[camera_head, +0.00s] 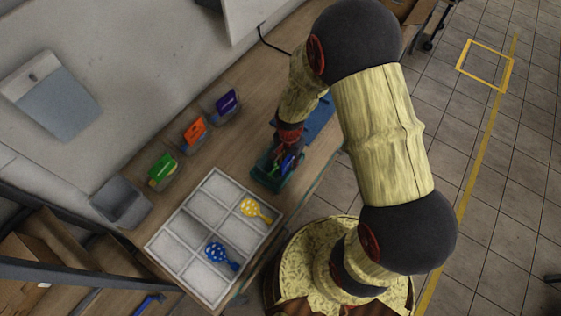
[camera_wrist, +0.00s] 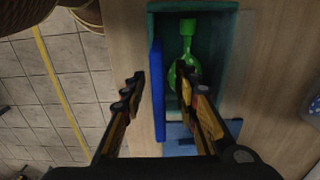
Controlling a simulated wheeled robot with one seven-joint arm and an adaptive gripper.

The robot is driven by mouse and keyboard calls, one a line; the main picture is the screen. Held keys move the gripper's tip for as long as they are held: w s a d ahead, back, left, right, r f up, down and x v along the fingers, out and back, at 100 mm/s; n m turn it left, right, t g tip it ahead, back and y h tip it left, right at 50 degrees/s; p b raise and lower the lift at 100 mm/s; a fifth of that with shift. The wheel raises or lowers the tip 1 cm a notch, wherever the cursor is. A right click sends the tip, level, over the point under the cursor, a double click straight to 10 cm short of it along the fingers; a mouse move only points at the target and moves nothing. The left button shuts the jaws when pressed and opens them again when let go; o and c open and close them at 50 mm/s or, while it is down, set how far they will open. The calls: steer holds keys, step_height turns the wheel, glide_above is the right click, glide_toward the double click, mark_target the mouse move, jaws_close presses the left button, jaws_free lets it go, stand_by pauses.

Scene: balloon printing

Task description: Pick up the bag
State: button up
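In the wrist view a green balloon-shaped item (camera_wrist: 186,62) lies in a dark teal tray (camera_wrist: 222,14). A thin blue flat piece (camera_wrist: 157,88) stands along the tray's left side; I cannot tell whether it is the bag. My gripper (camera_wrist: 160,84) is open, its fingers on either side of the blue piece, the right one over the tray. Contact cannot be judged. In the head view my gripper (camera_head: 288,160) is over the teal tray (camera_head: 268,181), mostly hiding its contents. Purple (camera_head: 228,101), orange (camera_head: 194,131) and green (camera_head: 162,168) packets stand in small bins.
A white divided tray (camera_head: 182,217) holds a yellow balloon-shaped item (camera_head: 256,209) and a blue one (camera_head: 221,255). A grey empty bin (camera_head: 121,201) stands at the table's left end. A blue board (camera_head: 319,121) lies behind the teal tray. Table surface between bins and trays is clear.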

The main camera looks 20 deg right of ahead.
steer(key=shift+f, duration=0.65)
steer(key=shift+c, duration=0.4)
jaws_close()
